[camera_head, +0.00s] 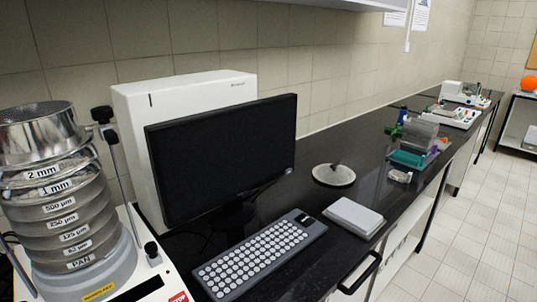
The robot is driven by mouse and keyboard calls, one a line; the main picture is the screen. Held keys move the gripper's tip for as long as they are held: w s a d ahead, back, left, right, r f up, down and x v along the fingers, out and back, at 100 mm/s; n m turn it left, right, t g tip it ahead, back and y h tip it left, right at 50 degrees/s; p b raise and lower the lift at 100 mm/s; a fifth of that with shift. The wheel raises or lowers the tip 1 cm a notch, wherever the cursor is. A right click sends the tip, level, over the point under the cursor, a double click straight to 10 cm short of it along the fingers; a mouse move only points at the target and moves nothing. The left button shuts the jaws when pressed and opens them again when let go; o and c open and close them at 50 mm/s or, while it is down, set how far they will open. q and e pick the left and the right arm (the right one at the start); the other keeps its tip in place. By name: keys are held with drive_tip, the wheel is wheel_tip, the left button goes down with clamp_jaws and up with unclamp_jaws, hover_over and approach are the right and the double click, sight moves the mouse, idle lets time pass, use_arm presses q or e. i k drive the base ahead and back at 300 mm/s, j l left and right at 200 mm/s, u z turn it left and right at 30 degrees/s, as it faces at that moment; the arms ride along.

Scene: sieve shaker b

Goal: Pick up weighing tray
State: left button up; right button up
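No thing in view is clearly marked as the weighing tray. A shallow round pale dish (326,178) with a small dark thing at its far edge lies on the black bench, to the right of the monitor. A flat white rectangular thing (355,216) lies nearer, by the bench's front edge. A small clear or whitish piece (400,176) lies farther along. I cannot tell for sure which of these is the weighing tray. Neither of my grippers shows in this view.
The sieve stack (65,215) stands at the left on its shaker base. A black monitor (222,155), white case (150,130) and keyboard (262,256) fill the near bench (375,185). Teal and clear labware (408,158) stands farther along. The tiled floor (470,235) at right is clear.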

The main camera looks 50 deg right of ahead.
sight(400, 174)
drive_tip(key=z, duration=2.4)
drive_tip(key=u, duration=2.25)
drive_tip(key=z, duration=2.25)
drive_tip(key=u, duration=0.25)
